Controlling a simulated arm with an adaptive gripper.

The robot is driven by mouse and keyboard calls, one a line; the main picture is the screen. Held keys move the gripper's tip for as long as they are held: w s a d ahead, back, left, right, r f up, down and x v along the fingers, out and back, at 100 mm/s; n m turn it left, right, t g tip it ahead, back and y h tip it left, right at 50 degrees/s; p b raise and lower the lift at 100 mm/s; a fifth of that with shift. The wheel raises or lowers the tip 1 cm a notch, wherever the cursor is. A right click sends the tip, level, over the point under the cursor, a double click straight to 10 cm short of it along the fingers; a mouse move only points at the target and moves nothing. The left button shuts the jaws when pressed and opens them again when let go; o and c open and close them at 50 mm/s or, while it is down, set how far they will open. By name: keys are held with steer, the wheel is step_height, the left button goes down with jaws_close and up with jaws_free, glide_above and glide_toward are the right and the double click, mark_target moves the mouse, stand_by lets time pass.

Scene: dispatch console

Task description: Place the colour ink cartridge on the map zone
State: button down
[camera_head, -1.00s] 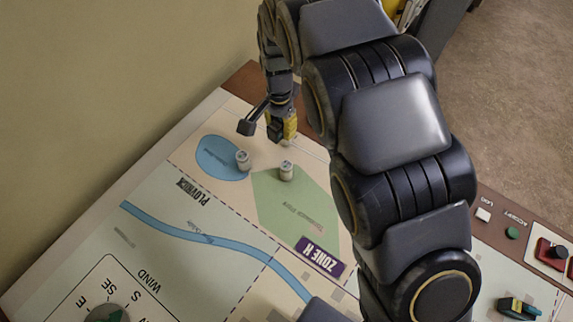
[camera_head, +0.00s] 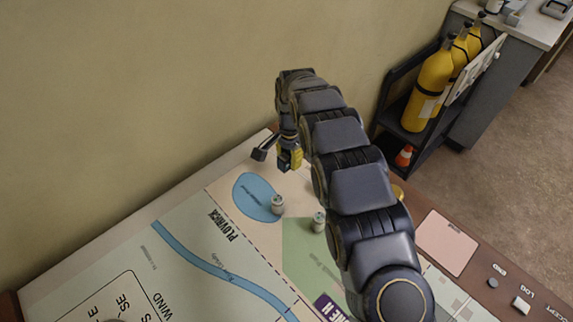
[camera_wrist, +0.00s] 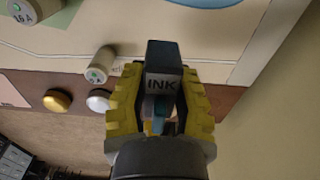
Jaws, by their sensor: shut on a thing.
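My gripper (camera_head: 290,157) is at the far end of the map board, beyond the blue lake patch. In the wrist view its yellow-padded fingers (camera_wrist: 160,92) are shut on a dark ink cartridge (camera_wrist: 164,56) marked "INK", which sticks out past the fingertips. Coloured parts of it show between the pads. The cartridge appears clear of the board, but its exact height is unclear. The map board (camera_head: 205,258) carries a blue lake (camera_head: 252,190), a green area (camera_head: 300,257) and a purple "ZONE H" label (camera_head: 328,307), partly hidden by my arm.
Two small pale cylinders stand on the map, one at the lake's edge (camera_head: 278,206) and one by the green area (camera_head: 319,222). Yellow (camera_wrist: 58,101) and white (camera_wrist: 98,100) round buttons sit on the brown console edge. A wall (camera_head: 120,90) rises close behind the board.

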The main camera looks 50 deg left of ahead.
steer(key=shift+w+a+f, duration=0.35)
steer(key=shift+a+f, duration=0.2)
steer(key=shift+f, duration=0.25)
steer(key=shift+w+a+f, duration=0.4)
steer(key=shift+a+f, duration=0.15)
steer(key=shift+f, duration=0.25)
steer(key=shift+w+a+f, duration=0.35)
steer(key=shift+a+f, duration=0.2)
steer(key=shift+f, duration=0.25)
steer(key=shift+f, duration=0.1)
steer(key=shift+w+a+f, duration=0.1)
steer(key=shift+a+f, duration=0.1)
steer(key=shift+f, duration=1.5)
steer(key=shift+f, duration=0.1)
steer(key=c, duration=0.9)
jaws_free()
steer(key=shift+f, duration=0.1)
